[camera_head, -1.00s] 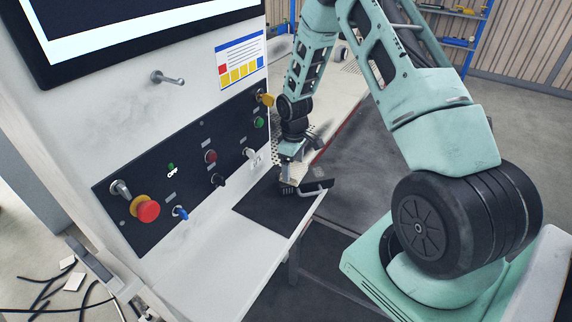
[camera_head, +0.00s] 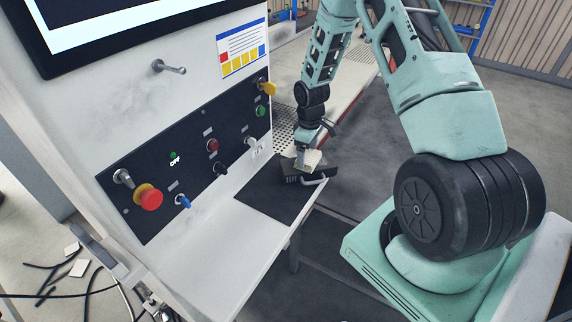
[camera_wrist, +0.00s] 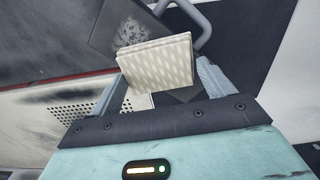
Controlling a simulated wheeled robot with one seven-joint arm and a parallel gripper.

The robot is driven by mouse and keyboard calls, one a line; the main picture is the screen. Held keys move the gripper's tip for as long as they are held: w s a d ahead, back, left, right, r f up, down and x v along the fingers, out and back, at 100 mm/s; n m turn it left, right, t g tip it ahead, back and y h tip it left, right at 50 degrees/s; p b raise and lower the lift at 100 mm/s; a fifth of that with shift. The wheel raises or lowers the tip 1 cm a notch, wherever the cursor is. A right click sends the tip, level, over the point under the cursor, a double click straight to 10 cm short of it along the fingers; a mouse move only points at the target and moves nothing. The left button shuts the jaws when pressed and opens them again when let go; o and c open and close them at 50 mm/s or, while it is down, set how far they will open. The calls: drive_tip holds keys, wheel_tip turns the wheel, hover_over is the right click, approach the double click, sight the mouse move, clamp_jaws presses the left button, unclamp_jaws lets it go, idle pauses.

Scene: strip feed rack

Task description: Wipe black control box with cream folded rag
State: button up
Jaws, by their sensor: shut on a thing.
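The cream folded rag (camera_wrist: 155,62) is between the two fingers of my gripper (camera_wrist: 160,80) in the wrist view, and the gripper is shut on it. In the head view the rag (camera_head: 309,160) shows as a pale patch below my gripper (camera_head: 307,150). The black control box (camera_head: 292,177) lies on the dark mat of the console shelf, with a grey bar handle on its near right side. The rag is at the box's upper side; I cannot tell whether they touch. In the wrist view the box (camera_wrist: 118,35) shows pale dusty smudges and is partly hidden behind the rag.
The dark mat (camera_head: 262,203) covers part of the white shelf. The upright console panel (camera_head: 190,170) with knobs, switches and a red emergency button (camera_head: 149,199) stands close on the left. A perforated plate (camera_head: 285,120) lies behind. Cables (camera_head: 45,285) are on the floor at lower left.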

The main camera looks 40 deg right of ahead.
sight(319, 155)
drive_tip(key=shift+s+d+f, duration=0.1)
drive_tip(key=shift+s+d, duration=0.4)
drive_tip(key=shift+d, duration=0.4)
drive_tip(key=shift+s+d, duration=0.5)
drive_tip(key=shift+d, duration=0.35)
drive_tip(key=shift+p, duration=0.3)
drive_tip(key=shift+r+p, duration=1.9)
drive_tip(key=shift+r, duration=0.7)
drive_tip(key=shift+f, duration=0.1)
